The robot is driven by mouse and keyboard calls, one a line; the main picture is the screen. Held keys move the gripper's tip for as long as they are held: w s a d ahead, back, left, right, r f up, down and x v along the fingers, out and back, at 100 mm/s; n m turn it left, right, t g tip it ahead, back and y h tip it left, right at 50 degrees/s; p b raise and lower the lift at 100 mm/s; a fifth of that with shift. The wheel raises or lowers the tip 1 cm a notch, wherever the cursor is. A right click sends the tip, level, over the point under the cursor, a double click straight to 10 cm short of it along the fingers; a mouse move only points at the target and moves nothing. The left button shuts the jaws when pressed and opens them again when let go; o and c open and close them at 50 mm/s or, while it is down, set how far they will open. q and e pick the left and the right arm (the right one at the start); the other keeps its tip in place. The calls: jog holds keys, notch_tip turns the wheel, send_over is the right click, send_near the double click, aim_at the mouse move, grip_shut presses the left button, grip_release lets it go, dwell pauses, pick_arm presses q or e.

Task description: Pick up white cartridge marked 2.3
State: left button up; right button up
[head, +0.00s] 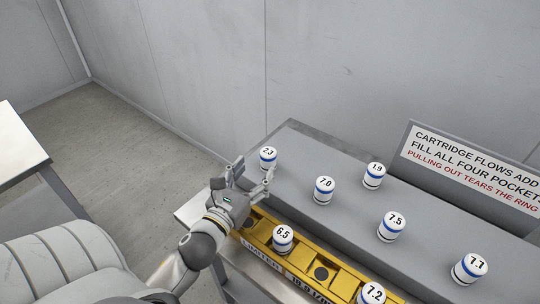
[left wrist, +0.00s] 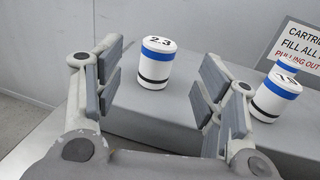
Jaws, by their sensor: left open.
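The white cartridge marked 2.3 (head: 268,158) stands upright on the grey raised shelf near its left end. It has a blue band and a dark band. In the left wrist view the cartridge 2.3 (left wrist: 156,63) shows ahead, between the two fingers' lines and beyond their tips. My left gripper (head: 254,173) is open and empty, just short of the cartridge and apart from it. In the left wrist view the left gripper (left wrist: 160,88) has both fingers spread wide. My right gripper is not in view.
Cartridges 1.9 (head: 374,176), 7.0 (head: 324,190), 7.5 (head: 391,227) and 7.1 (head: 469,269) stand on the grey shelf (head: 300,150). Cartridges 6.5 (head: 282,239) and 7.2 (head: 371,294) sit in the yellow pocketed holder (head: 345,284). A sign (head: 470,165) stands behind; the wall is close.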

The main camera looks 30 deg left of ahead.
aim_at(264, 159)
pick_arm(q)
jog(key=shift+w+a, duration=0.15)
jog(key=shift+w, duration=1.3)
jog(key=shift+w+a+r+p, duration=0.15)
jog(key=shift+w+p, duration=0.35)
jog(key=shift+w, duration=0.45)
jog(key=w, duration=0.3)
jog(key=shift+a+f, duration=0.15)
jog(key=shift+f, duration=0.1)
jog(key=shift+w, duration=0.2)
jog(key=shift+c, duration=0.4)
jog(key=c, duration=0.9)
jog(key=shift+c, duration=1.2)
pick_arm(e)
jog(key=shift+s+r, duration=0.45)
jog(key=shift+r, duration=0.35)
